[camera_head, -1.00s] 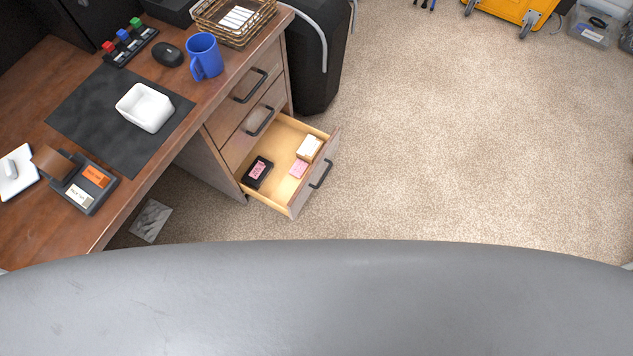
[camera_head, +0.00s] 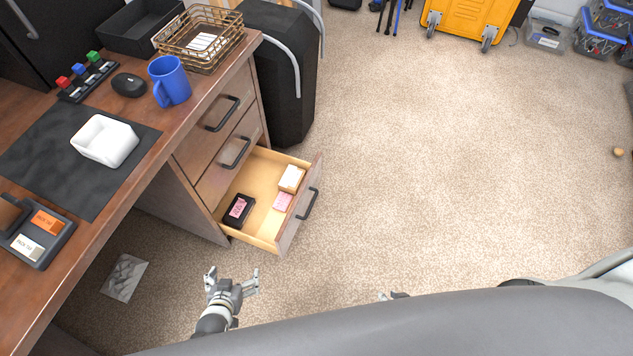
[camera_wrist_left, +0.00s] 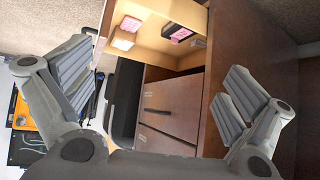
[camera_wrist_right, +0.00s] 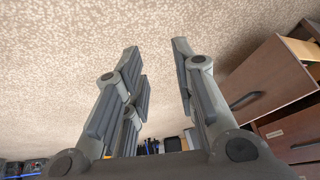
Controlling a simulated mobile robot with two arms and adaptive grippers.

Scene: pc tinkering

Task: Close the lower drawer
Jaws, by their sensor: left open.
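The lower drawer (camera_head: 297,228) of the wooden desk is pulled well out. Its black handle (camera_head: 308,204) is on the front panel, facing right. My left gripper (camera_head: 232,276) is open and empty, below and left of the drawer in the head view, apart from it. In the left wrist view the drawer (camera_wrist_left: 170,50) shows beyond the spread fingers. My right gripper (camera_head: 392,296) barely shows at the edge of my body. In the right wrist view its fingers (camera_wrist_right: 157,60) are apart and empty, and the drawer front (camera_wrist_right: 275,80) with its handle is at right.
The drawer holds a black item (camera_head: 238,210), a pale box (camera_head: 291,178) and a pink item (camera_head: 282,201). Two shut drawers sit above it. A black case (camera_head: 280,75) stands behind the desk (camera_head: 145,170). The carpet right of the drawer is clear.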

